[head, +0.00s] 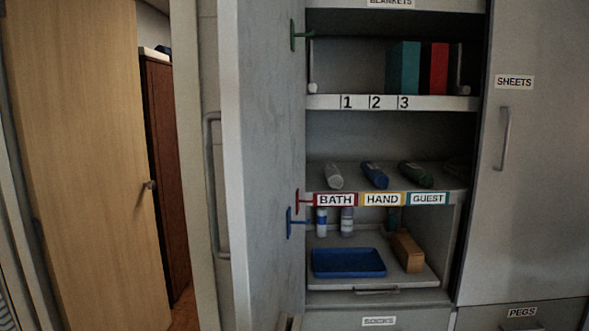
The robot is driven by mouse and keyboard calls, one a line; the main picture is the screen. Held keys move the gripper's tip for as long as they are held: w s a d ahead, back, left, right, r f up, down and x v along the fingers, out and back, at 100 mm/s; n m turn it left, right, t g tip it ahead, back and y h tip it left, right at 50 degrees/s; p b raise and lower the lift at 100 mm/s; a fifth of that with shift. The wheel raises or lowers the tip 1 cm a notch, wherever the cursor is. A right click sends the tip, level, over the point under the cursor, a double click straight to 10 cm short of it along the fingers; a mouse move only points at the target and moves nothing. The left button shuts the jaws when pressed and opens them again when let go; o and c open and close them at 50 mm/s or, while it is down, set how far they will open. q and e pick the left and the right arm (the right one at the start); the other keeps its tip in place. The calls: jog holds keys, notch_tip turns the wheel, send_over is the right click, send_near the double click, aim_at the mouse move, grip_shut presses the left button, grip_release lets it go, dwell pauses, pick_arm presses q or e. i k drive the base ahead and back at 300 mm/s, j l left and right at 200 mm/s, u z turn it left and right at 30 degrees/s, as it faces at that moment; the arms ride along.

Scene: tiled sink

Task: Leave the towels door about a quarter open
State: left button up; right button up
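A tall grey cabinet door (272,150) stands wide open, swung out towards me at the left side of the open cupboard. I see its inner face and its pale free edge. Its bar handle (213,185) sticks out on the far, outer side, to the left. No towels label shows on it, but the shelf behind carries the labels BATH (335,199), HAND (382,199) and GUEST (428,198), so I take it as the towels door. Neither of my grippers is in view.
Green (300,36), red and blue hooks show by the door's inner face. Shelves hold rolled towels (374,174), books (403,68), bottles, a blue tray (348,262) and a wooden block (407,251). The SHEETS door (530,170) is shut. A wooden door (80,160) stands left.

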aim_at(261, 115)
jog(key=i+j+z, duration=0.15)
jog(key=j+z, duration=0.15)
jog(key=j, duration=0.2)
jog(key=i+j+z, duration=0.1)
jog(key=j+z, duration=0.2)
jog(key=j, duration=0.25)
jog(key=i+j+z, duration=0.1)
jog(key=j+z, duration=0.2)
jog(key=j, duration=0.25)
